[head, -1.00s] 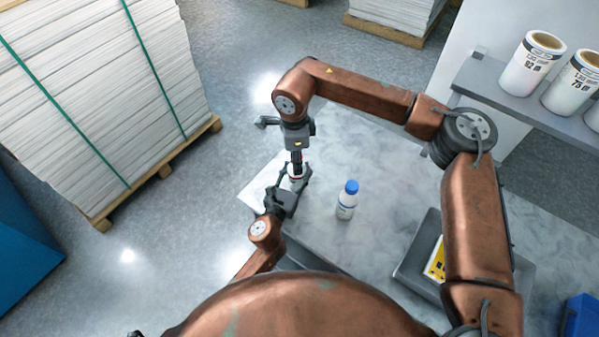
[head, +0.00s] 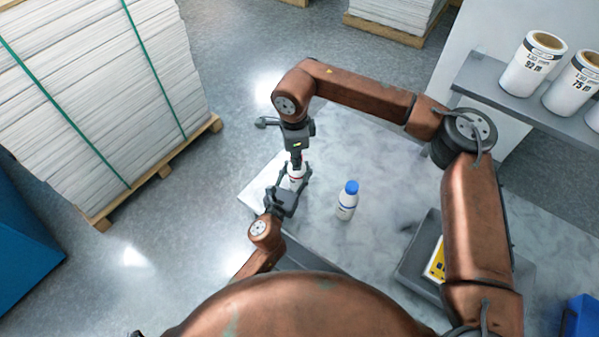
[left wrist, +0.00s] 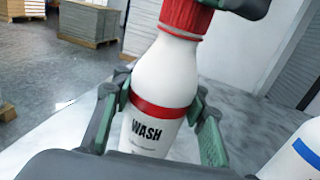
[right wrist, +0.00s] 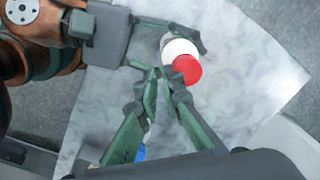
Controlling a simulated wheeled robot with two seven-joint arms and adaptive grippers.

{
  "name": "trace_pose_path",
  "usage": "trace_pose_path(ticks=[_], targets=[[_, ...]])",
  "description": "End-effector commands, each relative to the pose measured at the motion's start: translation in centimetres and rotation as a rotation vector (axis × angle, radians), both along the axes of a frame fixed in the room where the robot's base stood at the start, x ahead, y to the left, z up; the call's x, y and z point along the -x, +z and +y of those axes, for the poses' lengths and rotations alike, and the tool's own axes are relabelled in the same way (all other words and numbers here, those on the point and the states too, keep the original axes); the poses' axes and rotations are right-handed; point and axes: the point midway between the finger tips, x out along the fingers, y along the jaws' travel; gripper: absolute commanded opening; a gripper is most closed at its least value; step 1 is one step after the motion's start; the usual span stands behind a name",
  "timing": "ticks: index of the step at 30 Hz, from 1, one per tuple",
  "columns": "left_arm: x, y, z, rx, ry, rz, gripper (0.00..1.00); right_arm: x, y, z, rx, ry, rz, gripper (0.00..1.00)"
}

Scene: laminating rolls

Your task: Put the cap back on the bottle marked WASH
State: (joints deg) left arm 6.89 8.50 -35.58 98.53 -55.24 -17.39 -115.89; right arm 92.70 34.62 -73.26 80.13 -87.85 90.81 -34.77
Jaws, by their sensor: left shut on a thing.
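The bottle marked WASH (left wrist: 150,105) is white with a red band. My left gripper (head: 283,198) is shut around its body, also seen in the left wrist view (left wrist: 155,112). A red cap (left wrist: 186,18) sits at the top of the bottle's neck; its upper part is out of that view. The cap (right wrist: 187,69) also shows in the right wrist view. My right gripper (right wrist: 163,75) is right by the cap, with its fingertips close together beside it. I cannot tell whether they touch the cap. In the head view my right gripper (head: 297,160) is above the bottle.
A blue-capped white bottle (head: 347,201) stands on the grey table (head: 375,160) to the right. Labelled rolls (head: 531,66) stand on a shelf. The table between is clear.

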Motion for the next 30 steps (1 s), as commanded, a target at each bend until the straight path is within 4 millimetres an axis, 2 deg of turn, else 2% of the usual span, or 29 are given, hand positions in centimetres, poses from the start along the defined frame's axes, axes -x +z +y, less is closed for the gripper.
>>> trace_pose_path(ticks=[4, 12, 16, 20, 30], targets=[[0.0, 0.2, 0.0, 0.001, -0.001, -0.003, 0.00, 0.0, 0.0, 0.0, 0.000, 0.000, 0.000, 0.19], [0.0, 0.2, -0.1, 0.002, -0.002, -0.004, 0.00, 0.0, 0.0, 0.0, 0.000, -0.001, -0.001, 0.19], [0.0, 0.2, -0.1, 0.002, -0.002, -0.004, 0.00, 0.0, 0.8, 0.0, -0.001, -0.001, -0.002, 0.19], [0.0, 0.2, -0.1, 0.002, -0.001, -0.004, 0.00, 0.0, 2.9, 0.1, -0.002, -0.001, -0.004, 0.19], [0.0, 0.2, 0.0, 0.001, -0.001, -0.003, 0.00, 0.5, 9.6, 0.1, -0.001, -0.002, -0.003, 0.19]])
